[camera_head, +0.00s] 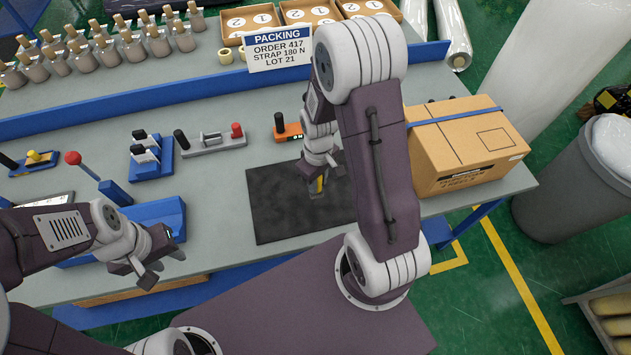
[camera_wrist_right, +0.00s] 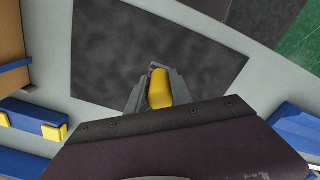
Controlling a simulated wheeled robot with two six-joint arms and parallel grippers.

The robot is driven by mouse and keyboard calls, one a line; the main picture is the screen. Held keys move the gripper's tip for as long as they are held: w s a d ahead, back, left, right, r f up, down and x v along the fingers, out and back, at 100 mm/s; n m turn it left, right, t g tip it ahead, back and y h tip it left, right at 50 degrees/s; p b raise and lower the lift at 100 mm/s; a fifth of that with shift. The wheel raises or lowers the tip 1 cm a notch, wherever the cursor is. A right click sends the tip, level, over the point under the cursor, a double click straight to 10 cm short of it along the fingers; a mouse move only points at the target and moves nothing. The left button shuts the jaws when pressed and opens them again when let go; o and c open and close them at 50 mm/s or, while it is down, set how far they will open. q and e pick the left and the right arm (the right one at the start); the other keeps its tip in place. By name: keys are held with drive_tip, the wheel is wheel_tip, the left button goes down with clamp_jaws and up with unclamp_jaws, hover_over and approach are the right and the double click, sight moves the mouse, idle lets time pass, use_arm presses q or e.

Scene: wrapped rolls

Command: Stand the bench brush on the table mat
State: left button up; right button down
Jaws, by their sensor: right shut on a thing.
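The dark table mat (camera_head: 275,205) lies flat on the grey bench, and fills much of the right wrist view (camera_wrist_right: 110,50). My right gripper (camera_head: 317,181) is over the mat, pointing down, and is shut on the bench brush. Only a yellow part of the brush (camera_wrist_right: 160,88) shows between the fingers in the right wrist view. Its lower part is hidden, so I cannot tell whether it touches the mat. My left gripper (camera_head: 143,274) is open and empty, in front of the bench's near edge.
A strapped carton (camera_head: 465,145) stands right of the mat. An orange device (camera_head: 288,130) sits behind it. A blue holder (camera_head: 151,157), a grey fixture with a red knob (camera_head: 213,141) and a red-knobbed lever press (camera_head: 140,210) stand to the left. The mat's left half is clear.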

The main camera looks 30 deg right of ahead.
drive_tip(key=f, duration=0.1)
drive_tip(key=w+f, duration=0.1)
drive_tip(key=f, duration=0.1)
drive_tip(key=w+f, duration=0.1)
drive_tip(key=f, duration=0.1)
drive_tip(key=shift+d+p, duration=0.3)
drive_tip(key=shift+d, duration=0.05)
drive_tip(key=shift+w+f, duration=0.2)
drive_tip(key=shift+f, duration=0.1)
drive_tip(key=shift+s+f, duration=0.15)
drive_tip(key=c, duration=1.1)
unclamp_jaws()
drive_tip(key=shift+c, duration=0.2)
